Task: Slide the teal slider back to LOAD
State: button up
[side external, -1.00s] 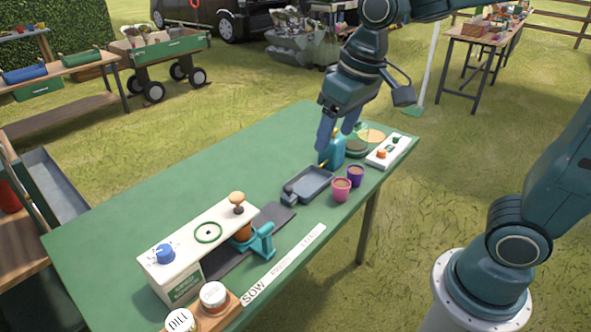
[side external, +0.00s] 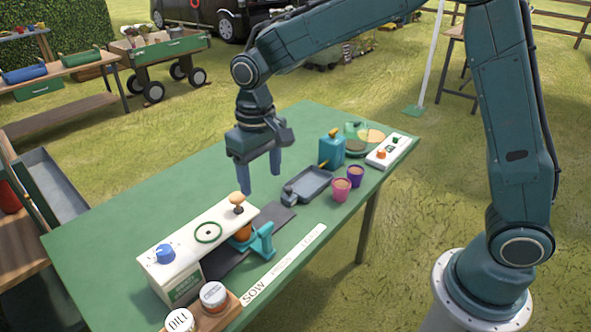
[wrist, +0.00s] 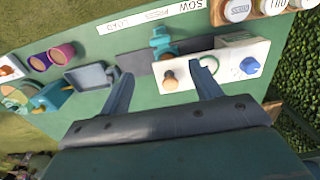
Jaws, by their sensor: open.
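The teal slider (side external: 262,240) sits on a dark track (side external: 282,214) beside the white machine (side external: 205,245), with an orange-brown pot (side external: 243,233) at its machine side. It also shows in the wrist view (wrist: 160,40). My gripper (side external: 260,181) is open and empty, above the table behind the machine's wooden knob (side external: 237,198). In the wrist view the slider lies beyond my spread fingertips (wrist: 161,75), apart from them.
A grey tray (side external: 308,184), pink pot (side external: 340,190), purple pot (side external: 355,176), teal can (side external: 332,150) and white switch box (side external: 392,150) stand to the right. The green table's back left (side external: 150,185) is clear.

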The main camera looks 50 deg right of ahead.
aim_at(265, 227)
notch_tip(265, 227, down, 14)
jog(key=shift+r, duration=0.1)
dwell(0.9)
jog(key=shift+c, duration=0.2)
jog(key=c, duration=1.3)
jog(key=d, duration=1.1)
jog(key=shift+d, duration=0.35)
jog(key=shift+c, duration=0.2)
jog(key=o, duration=1.3)
jog(key=shift+d, duration=0.1)
jog(key=shift+o, duration=0.4)
